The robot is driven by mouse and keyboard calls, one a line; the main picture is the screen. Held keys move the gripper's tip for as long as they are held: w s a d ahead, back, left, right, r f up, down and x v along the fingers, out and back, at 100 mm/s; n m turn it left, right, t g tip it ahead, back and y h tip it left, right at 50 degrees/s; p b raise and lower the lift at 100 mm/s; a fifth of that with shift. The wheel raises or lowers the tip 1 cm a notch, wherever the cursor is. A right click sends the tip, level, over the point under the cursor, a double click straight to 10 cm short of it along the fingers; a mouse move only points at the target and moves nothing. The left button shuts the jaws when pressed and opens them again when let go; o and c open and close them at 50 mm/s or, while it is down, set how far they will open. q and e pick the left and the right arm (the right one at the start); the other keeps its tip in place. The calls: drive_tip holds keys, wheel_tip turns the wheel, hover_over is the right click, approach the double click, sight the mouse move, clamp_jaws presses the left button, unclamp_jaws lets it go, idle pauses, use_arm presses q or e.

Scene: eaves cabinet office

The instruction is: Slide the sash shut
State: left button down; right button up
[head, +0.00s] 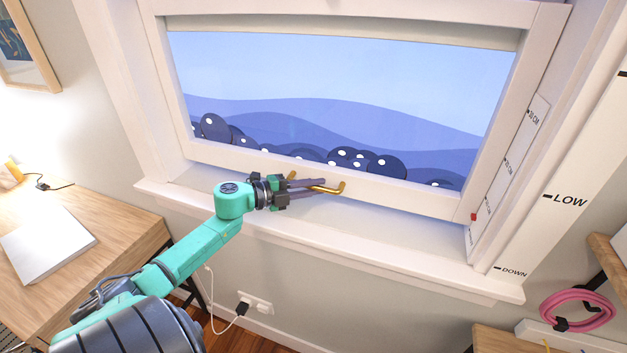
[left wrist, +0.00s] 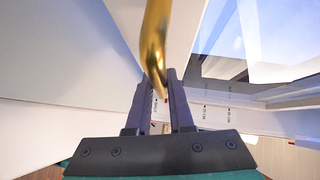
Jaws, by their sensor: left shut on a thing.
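The white window sash (head: 400,191) has a large glass pane and a brass handle (head: 341,188) on its bottom rail. The rail's lower right corner appears a little above the white sill (head: 400,244); the exact gap is hard to tell. A red marker (head: 473,217) is at the sash's right edge, low on the centimetre scale. My left gripper (head: 322,187) reaches in from the left and is shut on the handle. In the left wrist view the brass handle (left wrist: 155,45) runs down between the two dark fingers (left wrist: 158,85). My right gripper is not in view.
A wooden desk (head: 130,235) with a white laptop-like slab (head: 47,243) stands at left. A wall strip at right reads LOW and DOWN (head: 513,272). A pink coil (head: 577,310) lies at lower right. The sill around my gripper is clear.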

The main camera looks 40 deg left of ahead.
use_arm(q)
wheel_tip(320, 180, down, 5)
drive_tip(key=shift+d+r+b, duration=0.1)
drive_tip(key=shift+r+b, duration=0.05)
drive_tip(key=shift+b, duration=0.75)
drive_tip(key=shift+d, duration=0.1)
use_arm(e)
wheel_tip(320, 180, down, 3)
use_arm(q)
drive_tip(key=shift+s, duration=0.1)
drive_tip(key=c, duration=0.8)
unclamp_jaws()
drive_tip(key=shift+w, duration=0.2)
drive_tip(key=b+v, duration=0.1)
drive_tip(key=v, duration=1.3)
drive_tip(key=shift+s+r, duration=0.15)
drive_tip(key=shift+s, duration=0.05)
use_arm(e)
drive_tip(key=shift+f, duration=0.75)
